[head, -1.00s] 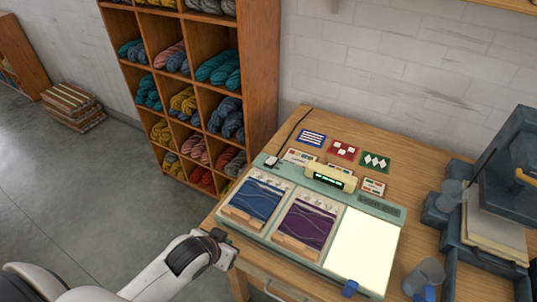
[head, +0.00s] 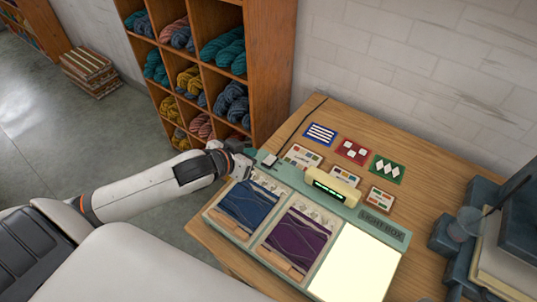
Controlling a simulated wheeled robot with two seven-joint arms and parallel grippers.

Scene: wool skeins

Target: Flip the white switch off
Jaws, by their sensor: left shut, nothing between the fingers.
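The white switch (head: 269,160) sits on the back left corner of the pale green light box (head: 380,226), beside a dark cable. Its rocker is too small to tell which way it is tilted. The light box's panel (head: 355,266) glows bright at its right end. My left gripper (head: 250,167) is shut and empty, just left of the switch at the box's left edge. I cannot tell whether its tips touch the box. My right gripper is not in the head view.
Blue yarn (head: 248,203) and purple yarn (head: 295,238) lie in trays on the box. A cream display unit (head: 332,188) with green digits stands behind them. Pattern cards, such as the red one (head: 352,151), lie at the back. A wooden shelf of skeins (head: 270,75) rises behind my left arm.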

